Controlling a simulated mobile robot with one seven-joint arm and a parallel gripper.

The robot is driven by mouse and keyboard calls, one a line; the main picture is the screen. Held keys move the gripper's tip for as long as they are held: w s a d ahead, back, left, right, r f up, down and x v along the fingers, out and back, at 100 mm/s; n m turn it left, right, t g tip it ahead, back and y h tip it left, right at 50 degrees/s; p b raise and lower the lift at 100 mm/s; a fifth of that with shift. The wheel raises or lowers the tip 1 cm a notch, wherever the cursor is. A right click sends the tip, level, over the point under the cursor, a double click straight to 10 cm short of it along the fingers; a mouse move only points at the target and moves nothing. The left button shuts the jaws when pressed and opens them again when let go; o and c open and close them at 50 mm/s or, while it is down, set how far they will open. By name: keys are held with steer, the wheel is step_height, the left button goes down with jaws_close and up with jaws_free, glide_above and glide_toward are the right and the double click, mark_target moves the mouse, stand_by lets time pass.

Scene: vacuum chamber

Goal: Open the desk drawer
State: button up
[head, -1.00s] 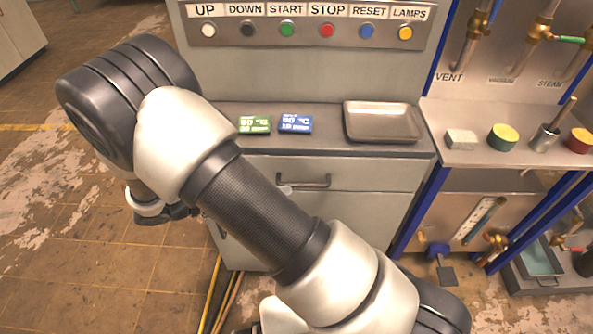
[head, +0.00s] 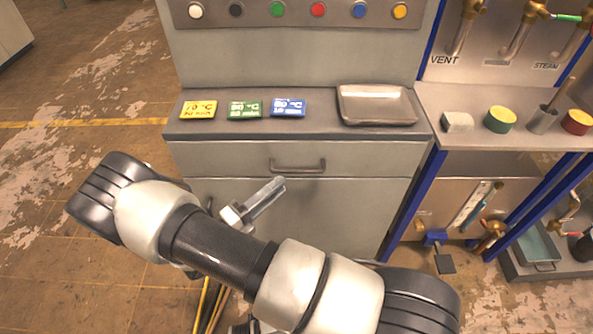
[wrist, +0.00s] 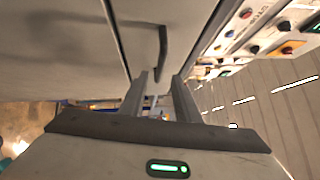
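The desk drawer (head: 220,158) is a grey front below the desk top and looks shut. Its dark bar handle (head: 297,166) sits at the middle of the front, clear of my gripper in the head view. My gripper (head: 276,186) is below and left of the handle in that view, with its fingers pointing up and right. In the wrist view my gripper (wrist: 160,76) shows two fingers apart with nothing gripped. The handle (wrist: 163,45) appears ahead, its lower end seen between the fingertips. Whether they touch it I cannot tell.
Yellow, green and blue cards (head: 288,107) and a metal tray (head: 377,122) lie on the desk top. A button panel (head: 300,20) is above. A second shelf with a sponge (head: 457,122) and blue posts stands right. Cables hang below my arm.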

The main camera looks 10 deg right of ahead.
mark_target(297, 170)
steer(key=x, duration=0.8)
steer(key=shift+d, duration=0.1)
jaws_close()
